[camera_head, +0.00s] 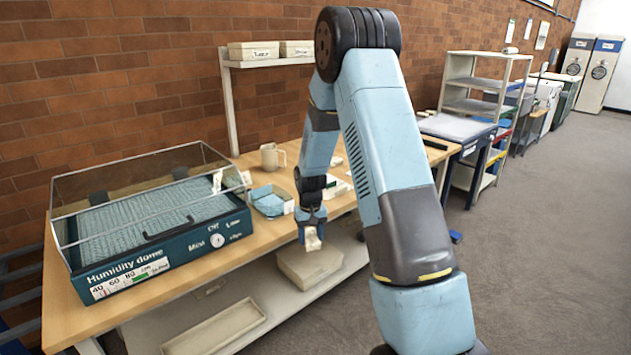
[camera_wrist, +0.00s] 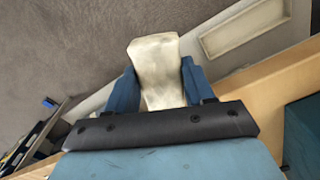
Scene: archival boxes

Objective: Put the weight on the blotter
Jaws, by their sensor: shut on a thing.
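My gripper (camera_head: 311,230) is shut on a cream-coloured weight (camera_head: 313,241) and points downward at the front edge of the wooden table (camera_head: 262,238). In the wrist view the pale weight (camera_wrist: 155,60) sits between the two blue fingers of my gripper (camera_wrist: 158,84) and juts past their tips. Below it in that view are the floor and the lower shelf. A flat white thing (camera_head: 339,187) lies on the table, partly hidden behind my arm; I cannot tell whether it is the blotter.
A humidity dome (camera_head: 150,262) with a clear lid fills the table's left side. A blue tray (camera_head: 270,201) and a beige mug (camera_head: 272,157) stand right of it. A box (camera_head: 308,268) and a shallow tray (camera_head: 215,329) lie on the lower shelf. Two boxes (camera_head: 253,51) (camera_head: 297,49) sit on the raised shelf.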

